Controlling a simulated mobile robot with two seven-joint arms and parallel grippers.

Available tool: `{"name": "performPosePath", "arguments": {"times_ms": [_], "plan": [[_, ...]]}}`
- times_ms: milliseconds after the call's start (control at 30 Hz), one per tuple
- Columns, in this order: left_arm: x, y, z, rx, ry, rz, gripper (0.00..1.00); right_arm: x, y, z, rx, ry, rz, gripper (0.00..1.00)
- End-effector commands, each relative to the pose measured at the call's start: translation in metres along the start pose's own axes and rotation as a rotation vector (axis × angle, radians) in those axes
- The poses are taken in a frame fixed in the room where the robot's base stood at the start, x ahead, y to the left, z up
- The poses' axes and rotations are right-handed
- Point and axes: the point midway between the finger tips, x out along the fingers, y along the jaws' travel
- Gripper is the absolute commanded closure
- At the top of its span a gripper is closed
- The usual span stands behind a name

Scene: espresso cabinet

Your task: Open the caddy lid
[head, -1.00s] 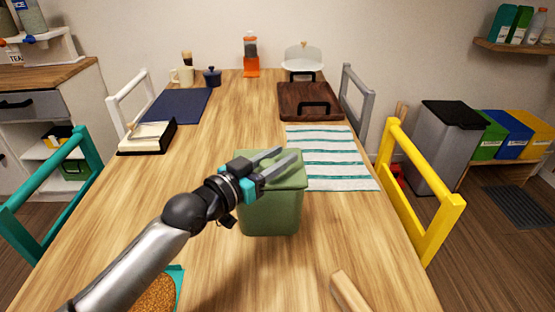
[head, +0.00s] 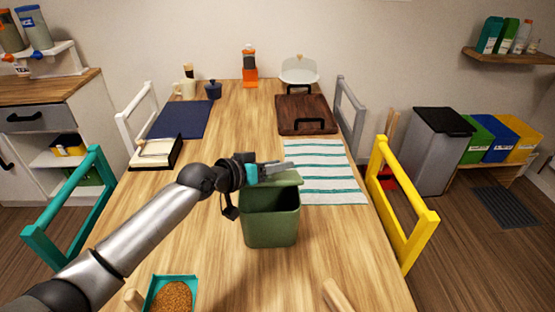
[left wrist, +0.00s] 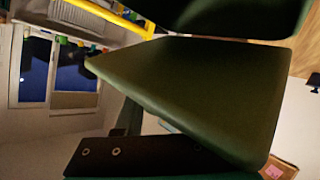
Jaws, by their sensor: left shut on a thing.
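The green caddy (head: 270,228) stands upright on the wooden table, in the middle of the head view. Its dark inside shows below the lid (head: 289,181), which is raised at the back of the rim. My left gripper (head: 277,169) is shut on the lid, above the caddy. In the left wrist view the lid (left wrist: 195,90) fills the middle as a green panel. A dark green part at the top of that view looks like the caddy (left wrist: 240,14). The fingertips are partly hidden. My right gripper is not in view.
A striped cloth (head: 325,170) lies right of the caddy. A teal tray (head: 151,294) with brown granules and a wooden stick (head: 340,296) are at the table's front. A dark wooden board (head: 305,114) lies farther back. A yellow chair (head: 405,205) stands at the right edge.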

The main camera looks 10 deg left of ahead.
Motion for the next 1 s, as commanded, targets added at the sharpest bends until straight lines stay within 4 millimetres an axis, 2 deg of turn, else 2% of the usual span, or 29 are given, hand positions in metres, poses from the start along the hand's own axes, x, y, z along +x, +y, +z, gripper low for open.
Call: {"name": "performPosePath", "arguments": {"times_ms": [33, 100, 400, 1000], "plan": [[0.0, 0.0, -0.008, -0.024, -0.027, -0.002, 1.0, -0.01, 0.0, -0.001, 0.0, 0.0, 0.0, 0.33], [0.002, -0.002, -0.013, -0.067, -0.068, -0.003, 1.0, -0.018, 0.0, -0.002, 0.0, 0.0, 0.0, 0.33], [0.011, -0.011, -0.027, -0.249, -0.249, -0.003, 1.0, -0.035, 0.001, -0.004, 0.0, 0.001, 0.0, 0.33], [0.019, -0.019, -0.032, -0.401, -0.404, 0.0, 1.0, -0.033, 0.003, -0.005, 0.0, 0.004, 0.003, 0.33]]}}
